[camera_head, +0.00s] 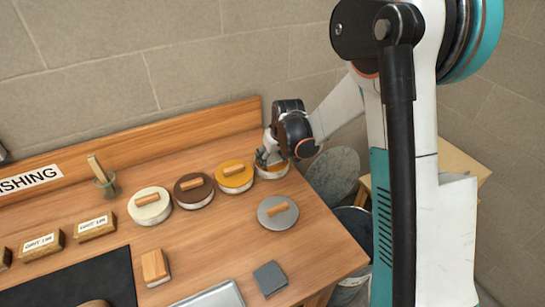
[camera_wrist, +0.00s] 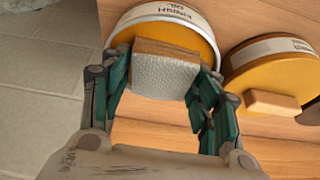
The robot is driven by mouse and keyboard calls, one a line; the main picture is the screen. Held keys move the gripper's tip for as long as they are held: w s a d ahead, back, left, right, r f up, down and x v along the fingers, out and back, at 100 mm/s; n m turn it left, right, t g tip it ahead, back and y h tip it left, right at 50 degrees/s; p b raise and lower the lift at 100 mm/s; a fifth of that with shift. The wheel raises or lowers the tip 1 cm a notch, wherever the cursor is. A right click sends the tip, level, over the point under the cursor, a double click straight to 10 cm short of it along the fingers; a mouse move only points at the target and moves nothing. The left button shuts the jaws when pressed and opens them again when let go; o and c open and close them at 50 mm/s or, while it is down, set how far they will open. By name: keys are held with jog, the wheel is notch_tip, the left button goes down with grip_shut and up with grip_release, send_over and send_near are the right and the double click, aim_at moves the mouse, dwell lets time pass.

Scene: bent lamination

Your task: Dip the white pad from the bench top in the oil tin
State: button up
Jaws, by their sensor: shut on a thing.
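My gripper (camera_wrist: 165,72) is shut on a wooden block with a white, textured pad (camera_wrist: 163,82) on one face. In the wrist view the block overlaps an open, round tin (camera_wrist: 160,12) with an orange-yellow inside and a label that appears to end in "OIL". In the head view my gripper (camera_head: 268,157) is over this tin (camera_head: 272,173), at the right end of the tin row. The gripper hides most of the pad there. I cannot tell whether the pad touches the oil.
A yellow tin (camera_head: 234,176) with a wooden handle stands close beside. Brown (camera_head: 193,190) and cream (camera_head: 150,205) tins are further left, a grey one (camera_head: 278,212) nearer the front. A wood block (camera_head: 155,267) and a grey block (camera_head: 269,278) lie on the bench (camera_head: 225,245).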

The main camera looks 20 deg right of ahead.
jog(key=shift+r, duration=0.15)
jog(key=shift+r+p, duration=0.8)
jog(key=shift+r, duration=0.55)
jog(key=shift+r+p, duration=1.5)
jog(key=shift+r, duration=1)
